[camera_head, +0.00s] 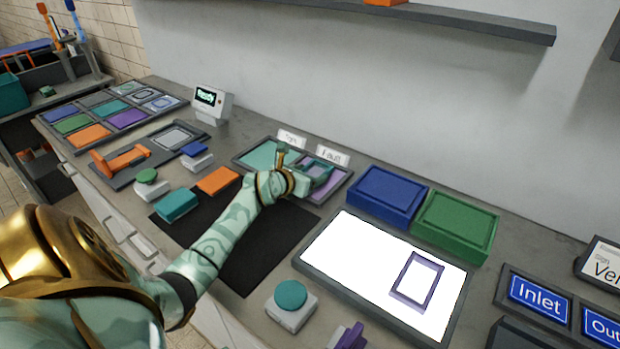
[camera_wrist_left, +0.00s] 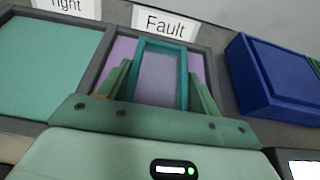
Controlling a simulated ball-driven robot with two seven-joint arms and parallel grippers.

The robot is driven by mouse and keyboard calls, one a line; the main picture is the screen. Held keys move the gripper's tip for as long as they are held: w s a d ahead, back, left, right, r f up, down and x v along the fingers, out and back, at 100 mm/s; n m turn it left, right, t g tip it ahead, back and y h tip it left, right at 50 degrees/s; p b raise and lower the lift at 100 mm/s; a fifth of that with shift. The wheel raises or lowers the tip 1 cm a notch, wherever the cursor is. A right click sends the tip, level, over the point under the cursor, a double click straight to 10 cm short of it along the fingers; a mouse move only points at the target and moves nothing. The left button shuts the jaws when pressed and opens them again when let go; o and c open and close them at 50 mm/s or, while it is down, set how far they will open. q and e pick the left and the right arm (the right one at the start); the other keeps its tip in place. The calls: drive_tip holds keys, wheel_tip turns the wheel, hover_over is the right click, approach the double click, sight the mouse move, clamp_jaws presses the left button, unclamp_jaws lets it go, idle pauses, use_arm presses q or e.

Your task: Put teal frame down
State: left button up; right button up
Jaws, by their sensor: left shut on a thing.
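The teal frame (camera_wrist_left: 183,75) is a thin open rectangle. It shows between the fingers of my left gripper (camera_wrist_left: 161,82) in the left wrist view, over the purple Fault compartment (camera_wrist_left: 207,62). In the head view the left gripper (camera_head: 308,182) is over the same tray, and the teal frame (camera_head: 323,176) is partly hidden by it. The left gripper is shut on the frame. I cannot tell whether the frame touches the tray floor. The compartment to its left is teal (camera_wrist_left: 45,65). My right gripper is not in view.
A blue box (camera_head: 388,192) and a green box (camera_head: 455,222) stand right of the tray. A lit white panel (camera_head: 350,260) with a purple frame (camera_head: 417,279) lies in front. A black mat (camera_head: 255,250) lies under my arm. A teal block (camera_head: 176,205) and orange block (camera_head: 218,181) are left.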

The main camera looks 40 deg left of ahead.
use_arm(q)
drive_tip(key=shift+r, duration=0.2)
drive_tip(key=o, duration=0.6)
drive_tip(key=shift+f, duration=0.25)
drive_tip(key=o, duration=0.4)
drive_tip(key=shift+r, duration=0.3)
drive_tip(key=p+v, duration=0.5)
drive_tip(key=v, duration=0.6)
drive_tip(key=shift+s, duration=0.2)
drive_tip(key=shift+s+d+r, duration=0.1)
drive_tip(key=shift+s, duration=0.25)
